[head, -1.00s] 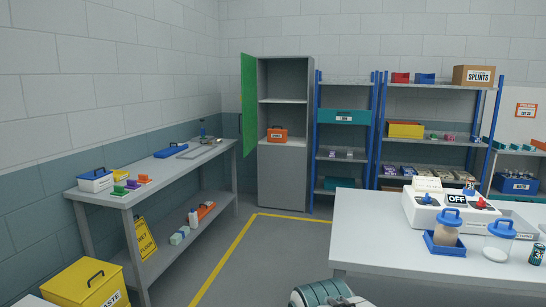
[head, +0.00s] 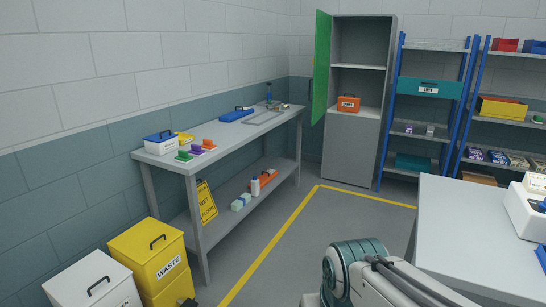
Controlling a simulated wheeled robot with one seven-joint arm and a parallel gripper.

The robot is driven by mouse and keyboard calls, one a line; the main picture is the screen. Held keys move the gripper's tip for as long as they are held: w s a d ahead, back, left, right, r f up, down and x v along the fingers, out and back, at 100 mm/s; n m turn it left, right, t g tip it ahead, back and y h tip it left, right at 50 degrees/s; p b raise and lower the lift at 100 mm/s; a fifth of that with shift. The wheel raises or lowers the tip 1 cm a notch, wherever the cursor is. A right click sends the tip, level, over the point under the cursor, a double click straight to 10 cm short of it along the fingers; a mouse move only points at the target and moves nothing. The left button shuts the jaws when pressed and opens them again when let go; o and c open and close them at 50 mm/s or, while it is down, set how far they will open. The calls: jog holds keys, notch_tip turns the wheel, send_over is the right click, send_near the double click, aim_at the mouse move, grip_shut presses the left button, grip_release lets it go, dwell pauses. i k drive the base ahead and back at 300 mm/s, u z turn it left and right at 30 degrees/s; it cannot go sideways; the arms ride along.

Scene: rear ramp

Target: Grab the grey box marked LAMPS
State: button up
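A light grey or white box (head: 93,287) with a black handle on its lid stands at the bottom left corner in the head view. Its lower part is cut off by the frame edge and no LAMPS lettering shows. No label reading LAMPS can be read anywhere in view. My gripper is not in view; only a teal and white part of my arm shows at the bottom centre right.
A yellow box marked WASTE (head: 152,254) stands right of the pale box. A long workbench (head: 150,157) runs along the left wall, with a yellow wet floor sign (head: 207,203) at its leg. A white table (head: 455,230) is at right. Floor between is clear.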

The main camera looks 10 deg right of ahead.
aim_at(429, 131)
jog(key=z, duration=0.15)
jog(key=i, duration=1.8)
jog(key=z, duration=0.6)
jog(key=i, duration=1.6)
jog(key=z, duration=0.6)
jog(key=i, duration=1.55)
jog(key=z, duration=0.3)
jog(key=i, duration=1.65)
jog(key=z, duration=0.4)
jog(key=i, duration=1.35)
jog(key=z, duration=0.3)
